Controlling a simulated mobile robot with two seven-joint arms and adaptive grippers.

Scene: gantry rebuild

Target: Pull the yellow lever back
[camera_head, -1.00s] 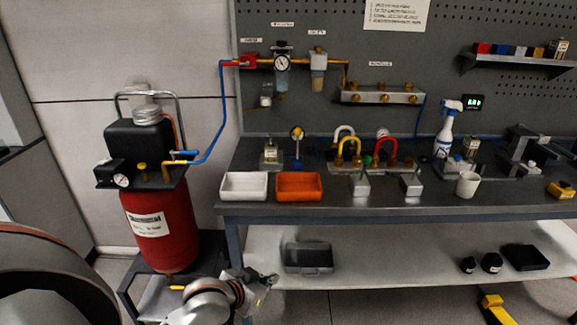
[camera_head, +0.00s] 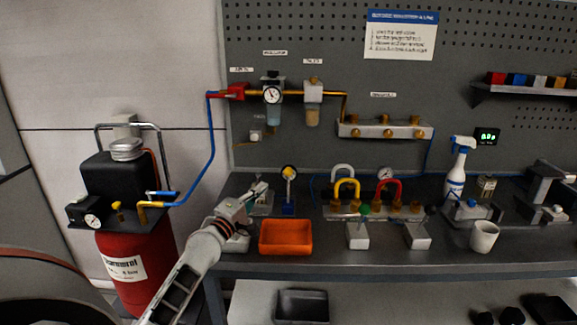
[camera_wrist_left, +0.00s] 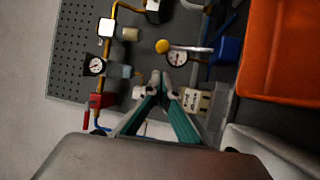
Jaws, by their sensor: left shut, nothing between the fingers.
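An upright lever with a yellow knob (camera_head: 289,171) stands on a small blue base (camera_head: 289,209) near the back of the bench. In the left wrist view its yellow knob (camera_wrist_left: 162,46) and blue base (camera_wrist_left: 228,48) show past my fingertips, with a round dial next to the knob. My left gripper (camera_head: 262,187) is shut and empty, reaching over the bench to the left of the lever. Its teal fingers meet at the tips in the left wrist view (camera_wrist_left: 160,88), apart from the lever as far as I can tell. My right gripper is not in view.
An orange tray (camera_head: 286,238) sits in front of the lever. A white tray (camera_head: 238,243) is partly hidden by my left gripper. A small device with a pale block (camera_head: 264,203) is by my fingertips.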

